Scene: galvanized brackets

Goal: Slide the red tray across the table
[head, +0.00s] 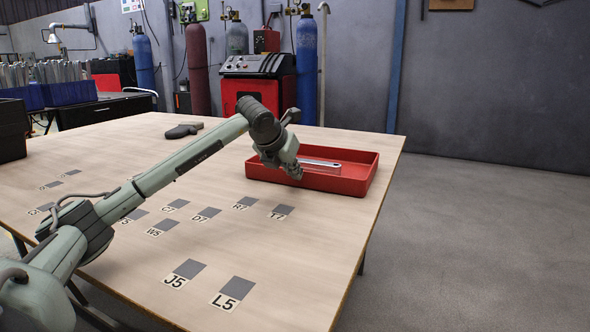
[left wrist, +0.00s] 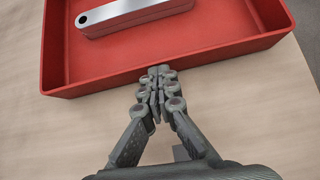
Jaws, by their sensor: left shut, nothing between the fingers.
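The red tray (head: 345,184) lies on the wooden table (head: 330,262) near its right edge. A metal bracket with a red side (head: 320,163) lies inside the tray; in the left wrist view the bracket (left wrist: 125,12) shows a hole at one end. My left gripper (head: 296,174) is at the tray's near left side. In the left wrist view the left gripper (left wrist: 160,75) is shut and empty, its fingertips at the outside of the tray's wall (left wrist: 100,80). I cannot tell for sure whether they touch it. My right gripper is not in view.
Several grey squares with labels, such as L5 (head: 236,288) and J5 (head: 190,269), mark the near table top. A dark tool (head: 183,131) lies farther back. A black bin (head: 12,130) stands at the far left. The table's right edge is close to the tray.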

